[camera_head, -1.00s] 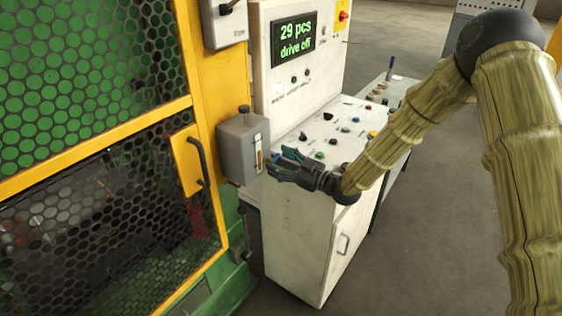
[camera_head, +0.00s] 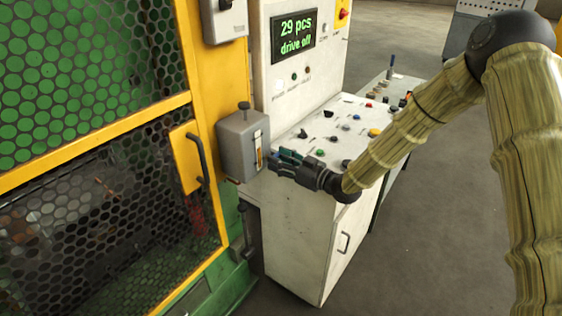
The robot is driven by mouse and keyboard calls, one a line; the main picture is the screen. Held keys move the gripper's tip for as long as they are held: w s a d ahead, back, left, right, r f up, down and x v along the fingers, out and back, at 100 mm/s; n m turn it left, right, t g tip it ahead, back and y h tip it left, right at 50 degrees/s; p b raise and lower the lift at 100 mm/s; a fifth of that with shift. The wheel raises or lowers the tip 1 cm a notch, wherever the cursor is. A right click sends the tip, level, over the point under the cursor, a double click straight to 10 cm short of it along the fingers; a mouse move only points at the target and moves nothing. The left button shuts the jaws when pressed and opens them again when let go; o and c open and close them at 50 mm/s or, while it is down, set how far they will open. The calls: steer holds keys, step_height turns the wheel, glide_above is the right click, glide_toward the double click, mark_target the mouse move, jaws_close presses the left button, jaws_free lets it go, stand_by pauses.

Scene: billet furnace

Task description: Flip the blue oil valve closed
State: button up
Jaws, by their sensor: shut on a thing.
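The grey oil box (camera_head: 240,145) is mounted on the yellow machine frame, with a narrow amber sight glass (camera_head: 259,152) on its right face. My gripper (camera_head: 274,163) is at the lower right of this box, next to the sight glass. Its fingers are shut on the small handle of the blue oil valve (camera_head: 270,159). Only a little blue shows there; the fingers hide most of the handle, so I cannot tell its exact angle.
A white control cabinet (camera_head: 300,235) with buttons on its sloped top stands close behind my gripper. Its display (camera_head: 293,36) reads "29 pcs drive off". A yellow-framed mesh guard door with a dark handle (camera_head: 197,158) is at left. The floor at right is open.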

stand_by(0.3)
steer(key=o, duration=1)
steer(key=shift+d, duration=0.1)
steer(key=v, duration=1.2)
